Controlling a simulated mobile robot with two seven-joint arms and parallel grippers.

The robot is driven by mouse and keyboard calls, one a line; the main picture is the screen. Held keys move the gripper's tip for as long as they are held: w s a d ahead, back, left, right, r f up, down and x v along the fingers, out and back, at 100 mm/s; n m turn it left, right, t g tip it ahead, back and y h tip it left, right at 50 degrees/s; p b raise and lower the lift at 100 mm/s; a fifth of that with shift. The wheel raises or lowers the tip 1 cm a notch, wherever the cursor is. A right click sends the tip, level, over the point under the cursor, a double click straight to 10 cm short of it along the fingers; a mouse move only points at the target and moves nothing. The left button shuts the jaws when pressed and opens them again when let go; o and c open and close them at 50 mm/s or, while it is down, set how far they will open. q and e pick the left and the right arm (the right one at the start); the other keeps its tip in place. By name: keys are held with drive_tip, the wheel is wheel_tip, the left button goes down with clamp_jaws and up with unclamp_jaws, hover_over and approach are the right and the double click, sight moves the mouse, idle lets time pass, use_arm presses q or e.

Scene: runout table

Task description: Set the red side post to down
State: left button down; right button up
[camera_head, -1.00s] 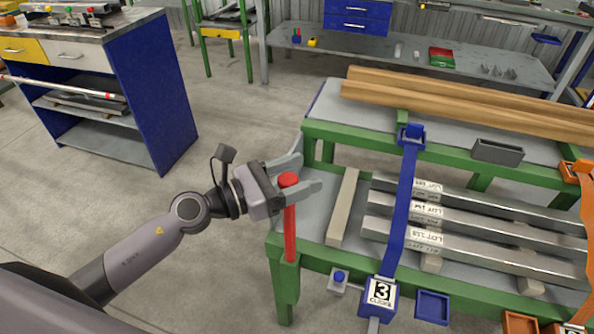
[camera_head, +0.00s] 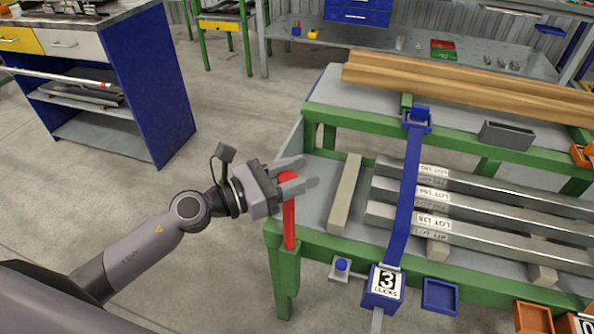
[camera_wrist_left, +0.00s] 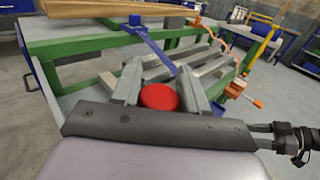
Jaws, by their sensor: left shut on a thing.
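The red side post (camera_head: 289,222) stands upright in a green socket at the front left corner of the green runout table (camera_head: 450,284). My left gripper (camera_head: 291,178) is shut on the top of the post, with its two grey fingers on either side of the red cap. In the left wrist view the round red cap (camera_wrist_left: 159,97) sits between the fingers. The post's lower end is hidden inside the green socket (camera_head: 286,272). My right gripper is not in view.
Grey metal bars (camera_head: 470,210) with lot labels lie on the table under a blue strap (camera_head: 407,200). Wooden beams (camera_head: 440,80) lie behind. Open floor lies left of the table.

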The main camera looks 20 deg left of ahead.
use_arm(q)
drive_tip(key=b, duration=0.5)
hover_over(289, 232)
drive_tip(key=w+d, duration=0.1)
drive_tip(key=w, duration=0.1)
wheel_tip(289, 232, down, 7)
drive_tip(key=f+b, duration=0.6)
drive_tip(key=f, duration=0.1)
drive_tip(key=shift+w+b, duration=0.2)
drive_tip(key=shift+b, duration=0.2)
drive_tip(key=shift+f, duration=0.2)
drive_tip(key=shift+f+b, duration=0.35)
drive_tip(key=shift+b, duration=0.1)
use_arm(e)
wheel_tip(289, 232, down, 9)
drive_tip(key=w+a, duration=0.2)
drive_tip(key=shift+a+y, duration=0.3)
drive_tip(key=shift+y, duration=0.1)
use_arm(q)
drive_tip(key=c, duration=0.7)
unclamp_jaws()
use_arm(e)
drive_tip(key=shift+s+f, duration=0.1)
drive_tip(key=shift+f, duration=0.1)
